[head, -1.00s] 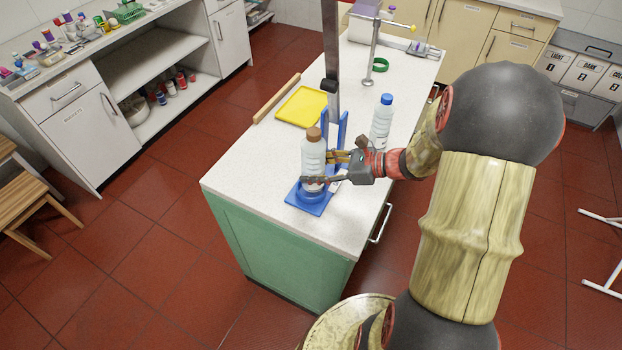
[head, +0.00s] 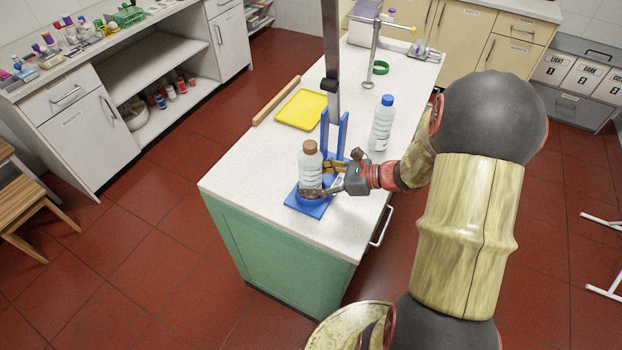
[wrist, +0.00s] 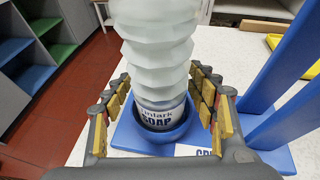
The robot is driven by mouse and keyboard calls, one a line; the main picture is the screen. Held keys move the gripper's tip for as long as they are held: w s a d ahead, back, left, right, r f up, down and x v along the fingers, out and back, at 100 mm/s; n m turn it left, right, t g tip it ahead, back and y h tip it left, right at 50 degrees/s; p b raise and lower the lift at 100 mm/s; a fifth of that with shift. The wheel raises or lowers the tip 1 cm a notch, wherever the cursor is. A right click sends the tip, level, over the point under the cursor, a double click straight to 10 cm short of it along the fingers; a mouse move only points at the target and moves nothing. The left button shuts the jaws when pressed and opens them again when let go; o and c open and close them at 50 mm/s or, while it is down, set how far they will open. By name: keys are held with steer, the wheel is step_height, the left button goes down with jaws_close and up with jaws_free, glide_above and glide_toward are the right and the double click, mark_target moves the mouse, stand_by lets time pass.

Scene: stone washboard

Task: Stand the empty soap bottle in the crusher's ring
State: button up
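The soap bottle (head: 310,172) is clear and ribbed with a brown cap. It stands about upright, its foot inside the blue ring (wrist: 152,139) of the crusher. The crusher's blue base (head: 318,210) lies flat on the counter. In the wrist view the bottle (wrist: 155,60) fills the middle, its SOAP label low by the ring. My gripper (head: 325,180) is low at the bottle's right side. Its fingers (wrist: 160,84) lie on both sides of the bottle, the tips against its sides. The far side of the ring is hidden behind the bottle.
Blue uprights (head: 342,135) and a grey lever (head: 332,60) rise behind the bottle. A blue-capped bottle (head: 382,125) stands to the right. The counter's left front is clear.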

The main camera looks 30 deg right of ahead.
steer(key=shift+o, duration=0.6)
steer(key=shift+r, duration=0.1)
steer(key=shift+s+d+r, duration=0.1)
steer(key=shift+d+r, duration=0.05)
steer(key=shift+r, duration=0.05)
steer(key=p+v, duration=0.3)
steer(key=v, duration=0.8)
steer(key=shift+s+d, duration=0.25)
steer(key=shift+s, duration=0.05)
